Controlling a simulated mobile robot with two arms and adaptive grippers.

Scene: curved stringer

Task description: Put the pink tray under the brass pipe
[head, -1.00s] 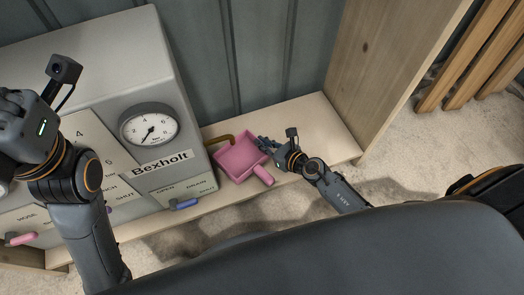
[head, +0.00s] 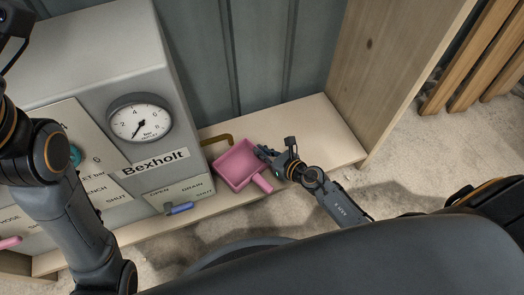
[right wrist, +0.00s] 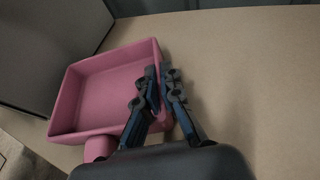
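The pink tray (head: 238,166), a square open pan with a stub handle, sits on the pale wooden shelf, its handle pointing toward me. It also shows in the right wrist view (right wrist: 103,91). The brass pipe (head: 216,139) comes out of the grey cabinet's right side and bends near the tray's back left edge; the tray looks in front of its end. My right gripper (head: 265,153) is at the tray's right wall. In the right wrist view its fingers (right wrist: 162,85) appear closed on that wall, one inside and one outside. My left gripper is out of view; its arm shows at left.
The grey cabinet (head: 95,50) has a gauge (head: 140,118), a blue lever (head: 179,208), a teal knob (head: 75,155) and a pink lever (head: 10,242). A wooden side panel (head: 385,75) stands at right. The shelf (head: 320,130) is clear right of the tray.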

